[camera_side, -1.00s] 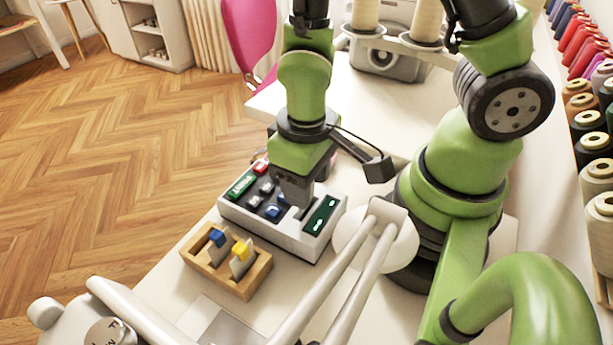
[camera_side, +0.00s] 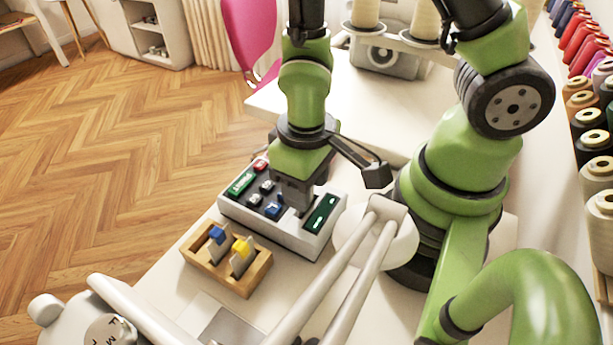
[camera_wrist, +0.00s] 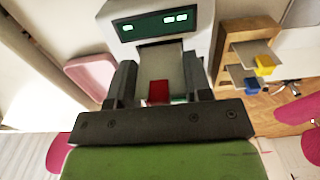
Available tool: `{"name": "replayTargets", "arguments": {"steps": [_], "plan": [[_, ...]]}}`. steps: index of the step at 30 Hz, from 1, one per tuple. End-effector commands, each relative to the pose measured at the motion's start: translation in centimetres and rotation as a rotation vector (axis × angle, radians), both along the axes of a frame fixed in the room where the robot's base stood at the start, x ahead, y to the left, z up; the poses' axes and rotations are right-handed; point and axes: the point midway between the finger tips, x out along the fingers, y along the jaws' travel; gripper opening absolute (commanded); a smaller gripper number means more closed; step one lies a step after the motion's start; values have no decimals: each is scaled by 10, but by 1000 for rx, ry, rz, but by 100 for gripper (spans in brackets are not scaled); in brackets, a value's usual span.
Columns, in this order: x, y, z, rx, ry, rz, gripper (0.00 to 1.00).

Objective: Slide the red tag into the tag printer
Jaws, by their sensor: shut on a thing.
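The red tag (camera_wrist: 158,92) is a pale grey card with a red grip, held between the two dark fingers of my gripper (camera_wrist: 158,85) in the wrist view. Its far end meets the dark slot below the green display of the white tag printer (camera_wrist: 205,30). I cannot tell how deep the card sits in the slot. In the side view my gripper (camera_side: 294,207) is low over the printer (camera_side: 311,241), left of its green display, and hides the red tag.
A wooden rack (camera_side: 242,287) with a blue tag (camera_side: 217,235) and a yellow tag (camera_side: 241,248) stands in front of the printer. Thread spools (camera_side: 593,180) line the right edge.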

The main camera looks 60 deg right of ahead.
Motion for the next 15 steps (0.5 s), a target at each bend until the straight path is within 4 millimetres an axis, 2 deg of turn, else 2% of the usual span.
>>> {"name": "replayTargets", "arguments": {"steps": [15], "plan": [[0, 0, -16, 0, 1, -1, 24]]}}
